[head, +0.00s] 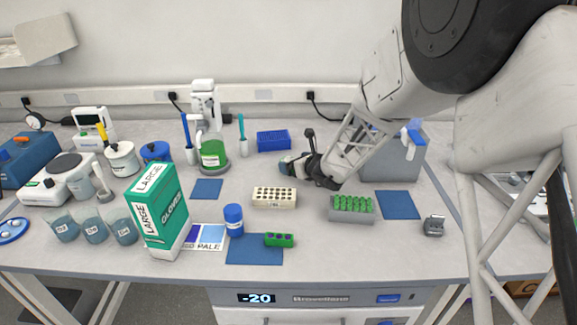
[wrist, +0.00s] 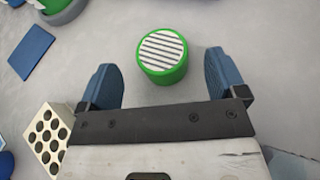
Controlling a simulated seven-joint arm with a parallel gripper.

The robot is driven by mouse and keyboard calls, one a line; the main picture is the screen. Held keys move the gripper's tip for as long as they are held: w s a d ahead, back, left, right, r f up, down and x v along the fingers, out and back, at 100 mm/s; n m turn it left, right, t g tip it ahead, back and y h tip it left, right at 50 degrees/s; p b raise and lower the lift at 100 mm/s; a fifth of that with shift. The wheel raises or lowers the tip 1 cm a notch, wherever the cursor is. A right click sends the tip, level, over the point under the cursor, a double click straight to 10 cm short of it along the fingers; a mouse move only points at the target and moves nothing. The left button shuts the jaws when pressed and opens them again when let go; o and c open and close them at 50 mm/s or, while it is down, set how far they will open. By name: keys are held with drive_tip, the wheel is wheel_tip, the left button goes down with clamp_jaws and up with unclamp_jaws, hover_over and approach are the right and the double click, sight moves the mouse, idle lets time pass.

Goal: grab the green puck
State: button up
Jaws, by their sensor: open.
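The green puck (wrist: 162,72) shows in the wrist view as a short green cylinder with a grey-and-white striped top. It stands on the grey bench near the fingertips, roughly centred between them. My gripper (wrist: 160,66) is open, with one blue finger to the left of the puck and one to the right. Bare bench shows between the puck and each finger, and neither finger appears to touch it. In the head view my gripper (head: 285,169) is low over the middle of the bench, and I cannot make out the puck there.
A cream rack with holes (head: 274,197) stands close to my gripper and also shows in the wrist view (wrist: 45,137). A grey rack with green tops (head: 352,215) stands right of it. A blue rack (head: 273,141) is behind. A blue mat (head: 207,189) lies left. Bench around the puck is clear.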

sight(288, 160)
drive_tip(key=shift+x, duration=2.15)
drive_tip(key=shift+d+f, duration=0.1)
drive_tip(key=shift+f, duration=0.05)
drive_tip(key=c, duration=1)
drive_tip(key=shift+c, duration=0.2)
drive_tip(key=shift+r, duration=5)
